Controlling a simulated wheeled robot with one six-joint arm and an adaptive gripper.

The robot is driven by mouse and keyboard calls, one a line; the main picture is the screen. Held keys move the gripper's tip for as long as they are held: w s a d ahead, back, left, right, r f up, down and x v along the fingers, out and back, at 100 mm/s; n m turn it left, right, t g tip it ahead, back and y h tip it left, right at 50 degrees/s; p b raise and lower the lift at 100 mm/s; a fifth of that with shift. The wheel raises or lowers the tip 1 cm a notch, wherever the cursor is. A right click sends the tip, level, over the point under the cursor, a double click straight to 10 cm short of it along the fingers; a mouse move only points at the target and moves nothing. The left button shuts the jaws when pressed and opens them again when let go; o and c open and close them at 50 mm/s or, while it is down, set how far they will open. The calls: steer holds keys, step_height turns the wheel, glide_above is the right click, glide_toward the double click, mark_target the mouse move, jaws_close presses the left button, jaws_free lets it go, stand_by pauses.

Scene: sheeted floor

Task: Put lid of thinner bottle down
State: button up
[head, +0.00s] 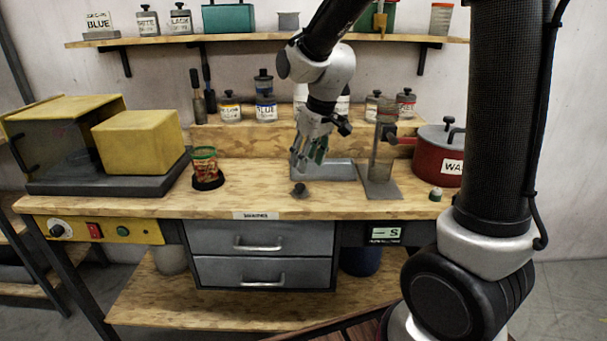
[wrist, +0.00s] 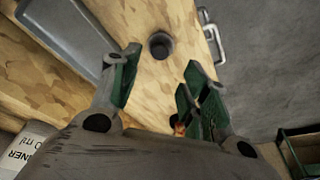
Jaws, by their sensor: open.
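The lid, a small dark round cap with a knob (head: 299,190), sits on the workbench near its front edge, in front of the metal tray. In the wrist view the lid (wrist: 161,45) lies on the wood beyond my fingertips, apart from them. My gripper (head: 307,158) hangs above the bench, behind and above the lid, open and empty. In the wrist view its green-padded fingers (wrist: 160,75) are spread with nothing between them. The thinner bottle (wrist: 28,148) shows partly at the lower left of the wrist view, with a white label; its top is out of that view.
A grey metal tray (head: 326,170) lies behind the lid. A red pot (head: 432,160) and a metal stand (head: 380,188) are on the right. A patterned can (head: 204,165) and a yellow machine (head: 138,142) are on the left. The bench around the lid is clear.

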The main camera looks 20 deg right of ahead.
steer(key=s+d+r+m, duration=0.1)
steer(key=s+d+r, duration=0.2)
steer(key=s, duration=0.5)
steer(key=s+d+r+m+t+h, duration=0.1)
steer(key=s+d+r+m, duration=0.1)
steer(key=s+d, duration=0.4)
steer(key=s+d+r+m, duration=0.2)
steer(key=s+d+r, duration=0.2)
steer(key=s, duration=0.6)
steer(key=shift+d+t, duration=0.3)
